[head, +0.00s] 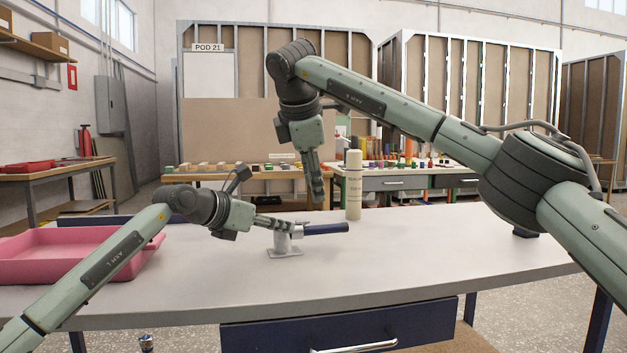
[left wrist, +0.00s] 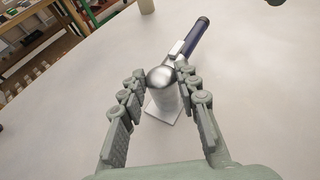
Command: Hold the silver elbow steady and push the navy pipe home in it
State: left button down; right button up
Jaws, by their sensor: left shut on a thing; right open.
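The silver elbow (head: 281,243) stands upright on a square base plate on the table. It also shows in the left wrist view (left wrist: 161,85). My left gripper (head: 283,225) is shut on the elbow near its top, with a finger on each side. The navy pipe (head: 327,229) lies level at the elbow's right side, its near end at the elbow's silver mouth; it also shows in the left wrist view (left wrist: 198,37). How deep the pipe sits cannot be told. My right gripper (head: 318,190) is open and empty, pointing down above and behind the pipe, apart from it.
A cream bottle (head: 353,187) stands behind the pipe, close to my right gripper. A pink tray (head: 75,262) occupies the table's left side. The table (head: 420,255) is clear to the right and in front.

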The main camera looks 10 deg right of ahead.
pick_arm(q)
jog(key=c, duration=1.3)
grip_release()
jog(key=shift+a+f, duration=0.1)
jog(key=shift+f, duration=0.5)
jog(key=shift+c, duration=0.2)
jog(key=o, duration=0.3)
jog(key=shift+w+r, duration=0.1)
jog(key=shift+w, duration=0.05)
jog(key=shift+r, duration=0.25)
